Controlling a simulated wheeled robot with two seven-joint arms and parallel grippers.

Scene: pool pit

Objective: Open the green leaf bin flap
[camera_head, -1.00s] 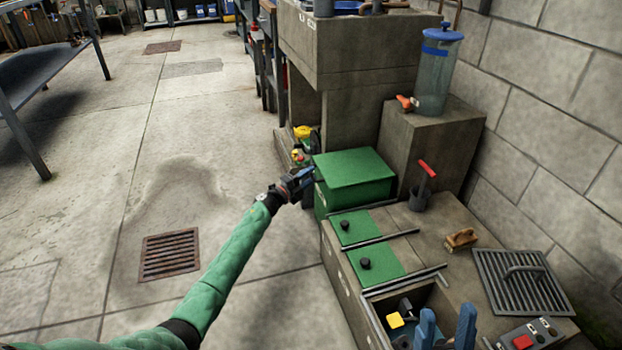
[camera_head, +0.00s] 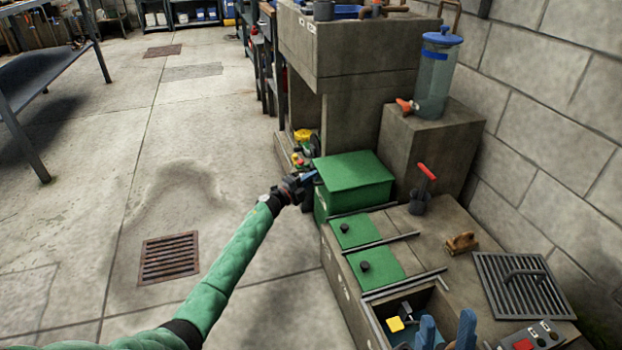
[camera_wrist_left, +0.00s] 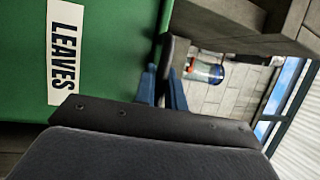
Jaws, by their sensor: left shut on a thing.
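The green leaf bin (camera_head: 320,205) stands at the far end of the concrete bench. Its green flap (camera_head: 352,175) lies flat over the top. The left wrist view shows the bin's green face (camera_wrist_left: 105,50) with a "LEAVES" label. My left gripper (camera_head: 312,177) is at the flap's near left edge. Its blue fingers (camera_wrist_left: 163,88) are shut on a dark grip piece (camera_wrist_left: 174,54) at the flap's edge; the exact contact is partly hidden. My right gripper (camera_head: 446,330) shows only its two blue fingertips, apart, at the bottom of the head view.
Two green lids (camera_head: 375,265) with black knobs lie in front of the bin. A blue-lidded clear canister (camera_head: 434,80) stands on a concrete block behind. A red-handled tool (camera_head: 424,180) stands right of the bin. Open floor lies left.

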